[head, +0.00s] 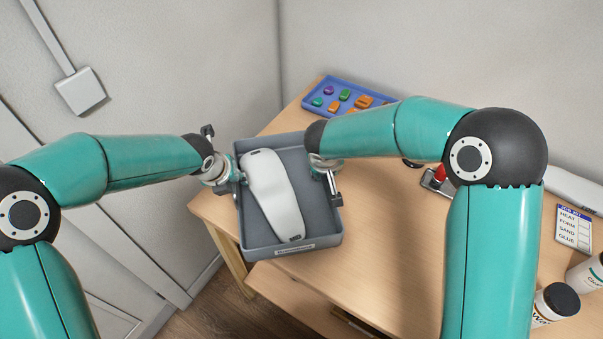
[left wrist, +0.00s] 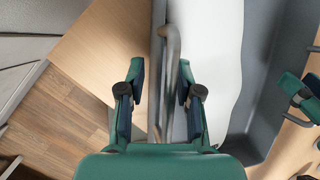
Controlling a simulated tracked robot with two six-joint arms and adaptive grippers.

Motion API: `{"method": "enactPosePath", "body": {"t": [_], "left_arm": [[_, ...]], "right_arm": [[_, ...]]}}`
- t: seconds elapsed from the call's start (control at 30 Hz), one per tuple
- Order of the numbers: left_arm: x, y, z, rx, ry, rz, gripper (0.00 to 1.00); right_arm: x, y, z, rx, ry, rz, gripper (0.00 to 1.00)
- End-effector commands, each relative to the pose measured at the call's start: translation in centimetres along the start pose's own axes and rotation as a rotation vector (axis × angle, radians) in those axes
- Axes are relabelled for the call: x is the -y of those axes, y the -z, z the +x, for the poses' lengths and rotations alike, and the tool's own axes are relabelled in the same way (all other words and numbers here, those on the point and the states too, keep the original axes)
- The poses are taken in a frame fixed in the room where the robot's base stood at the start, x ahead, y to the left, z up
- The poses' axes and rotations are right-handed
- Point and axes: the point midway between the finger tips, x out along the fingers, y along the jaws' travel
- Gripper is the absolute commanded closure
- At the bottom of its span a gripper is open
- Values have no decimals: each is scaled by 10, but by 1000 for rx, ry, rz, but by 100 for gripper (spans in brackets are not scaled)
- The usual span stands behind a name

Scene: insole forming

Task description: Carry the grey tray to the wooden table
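The grey tray (head: 325,241) is over the left end of the wooden table (head: 375,283), with its front left corner past the table's edge. I cannot tell whether it rests on it. A white insole-shaped form (head: 272,195) lies in the tray. My left gripper (head: 232,182) is at the tray's left wall. In the left wrist view my left gripper (left wrist: 160,85) has its fingers apart on either side of the wall and handle (left wrist: 172,50), with a gap showing. My right gripper (head: 332,186) is at the tray's right wall; its grip is unclear.
A blue tray of coloured pieces (head: 340,98) stands at the table's back. A red-handled tool (head: 438,178) is partly behind my right arm. A job card (head: 573,228) and a black-lidded jar (head: 556,301) are at the right. Walls stand behind and left.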

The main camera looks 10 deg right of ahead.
Motion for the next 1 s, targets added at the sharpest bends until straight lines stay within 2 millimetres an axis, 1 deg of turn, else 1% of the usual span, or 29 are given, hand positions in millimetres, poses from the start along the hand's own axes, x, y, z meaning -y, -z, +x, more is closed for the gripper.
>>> {"method": "enactPosePath", "body": {"t": [0.17,0.27,0.5,0.6,0.7,0.83,0.97,1.0], "left_arm": [[0,-1,-19,4,2,0,66],[0,-1,-37,5,2,0,66],[0,-1,-85,7,2,-1,66],[0,-1,-101,6,3,-1,66],[0,-1,-111,4,2,-1,66],[0,0,-118,4,2,-1,66],[0,0,-119,3,2,-2,66],[0,0,-119,3,2,-2,66]], "right_arm": [[0,1,-1,-2,1,1,66],[0,1,-1,-2,1,1,66],[0,1,-1,-3,1,1,66],[0,1,-1,-3,1,0,66],[1,1,-1,-3,1,0,66],[1,2,-5,-4,1,0,66],[1,2,-19,-6,1,0,66],[1,2,-25,-7,1,0,66]]}}
